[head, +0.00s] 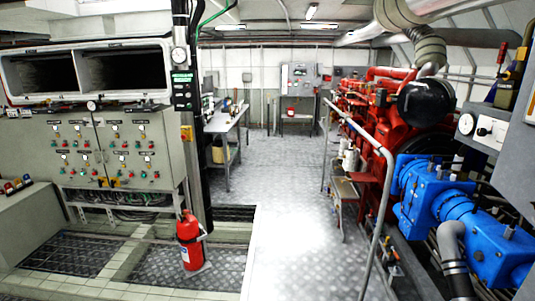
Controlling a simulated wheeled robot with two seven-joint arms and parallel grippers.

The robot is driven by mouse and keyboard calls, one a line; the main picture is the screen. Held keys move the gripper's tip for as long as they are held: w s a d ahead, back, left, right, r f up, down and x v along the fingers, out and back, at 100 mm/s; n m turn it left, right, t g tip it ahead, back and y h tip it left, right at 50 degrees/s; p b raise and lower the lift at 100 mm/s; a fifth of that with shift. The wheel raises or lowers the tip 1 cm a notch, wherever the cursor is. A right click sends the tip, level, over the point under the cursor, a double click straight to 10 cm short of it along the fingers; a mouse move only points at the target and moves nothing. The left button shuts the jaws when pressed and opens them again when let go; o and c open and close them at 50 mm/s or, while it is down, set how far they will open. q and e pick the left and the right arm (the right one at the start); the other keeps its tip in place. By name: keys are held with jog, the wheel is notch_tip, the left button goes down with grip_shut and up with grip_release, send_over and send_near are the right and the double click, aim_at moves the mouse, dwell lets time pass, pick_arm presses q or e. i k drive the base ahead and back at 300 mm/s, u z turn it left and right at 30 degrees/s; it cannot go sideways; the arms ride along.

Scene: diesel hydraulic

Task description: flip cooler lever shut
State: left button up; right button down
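No part clearly marked as a cooler lever can be picked out. At the upper right, a thin upright lever with a red tip (501,53) stands near a dark and yellow fitting (513,72); I cannot tell whether it is the cooler's lever or whether it is open or shut. Below it, a grey panel box (492,131) carries a small black knob, with a round white gauge (466,124) beside it. Neither of my grippers shows in the head view.
A blue pump (430,196) and red engine (372,112) fill the right side behind a metal handrail (375,240). A red extinguisher (190,241) stands at left before a control cabinet (125,150). The tread-plate aisle (285,200) in the middle is clear.

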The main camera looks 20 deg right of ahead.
aim_at(503, 54)
jog(key=u, duration=0.1)
jog(key=i, duration=2.3)
jog(key=z, duration=0.55)
jog(key=i, duration=1.45)
jog(key=z, duration=1.85)
jog(key=i, duration=0.95)
jog(key=z, duration=0.8)
